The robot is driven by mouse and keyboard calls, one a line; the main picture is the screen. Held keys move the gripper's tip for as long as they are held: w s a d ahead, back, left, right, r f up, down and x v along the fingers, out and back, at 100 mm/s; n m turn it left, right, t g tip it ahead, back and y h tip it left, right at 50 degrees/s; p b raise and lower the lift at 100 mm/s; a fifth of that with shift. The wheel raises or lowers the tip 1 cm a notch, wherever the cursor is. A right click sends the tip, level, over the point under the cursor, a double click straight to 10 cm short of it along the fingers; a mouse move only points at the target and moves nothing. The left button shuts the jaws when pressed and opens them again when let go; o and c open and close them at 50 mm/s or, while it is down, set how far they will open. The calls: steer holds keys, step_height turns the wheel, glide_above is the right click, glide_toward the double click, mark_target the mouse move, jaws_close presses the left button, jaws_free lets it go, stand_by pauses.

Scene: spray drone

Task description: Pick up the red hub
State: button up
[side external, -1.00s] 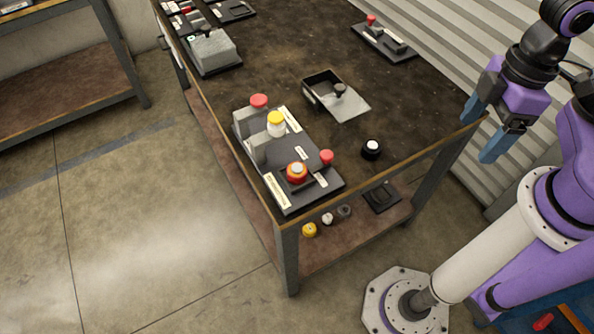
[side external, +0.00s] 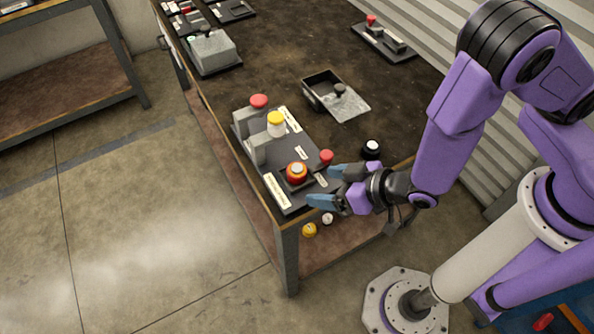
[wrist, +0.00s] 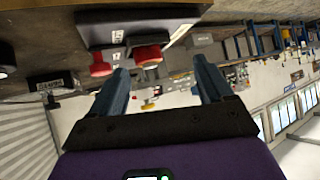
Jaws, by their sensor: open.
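A round red-orange piece with a grey centre (side external: 297,172), likely the red hub, sits on a dark board (side external: 283,205) at the table's near corner. In the wrist view the larger red piece (wrist: 147,56) shows ahead, between the finger lines. A smaller red knob (side external: 326,157) stands beside it on the board and shows in the wrist view (wrist: 101,68). Another red knob (side external: 259,101) tops a grey block at the board's far end. My gripper (side external: 323,187) is open and empty, just right of the board, its blue fingers pointing towards it.
A yellow-topped white piece (side external: 276,124) stands on the board, beside grey uprights. A black piece with a white top (side external: 372,149) is near my wrist. An open box (side external: 322,85) lies behind.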

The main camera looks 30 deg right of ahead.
mark_target(299, 170)
steer(key=w+t, duration=0.1)
steer(key=d+t, duration=0.1)
steer(key=t, duration=0.1)
steer(key=shift+w+f, duration=0.35)
steer(key=shift+f, duration=0.05)
steer(key=shift+y, duration=0.3)
steer(key=shift+x, duration=3.7)
steer(key=shift+r, duration=0.1)
steer(key=c, duration=1.2)
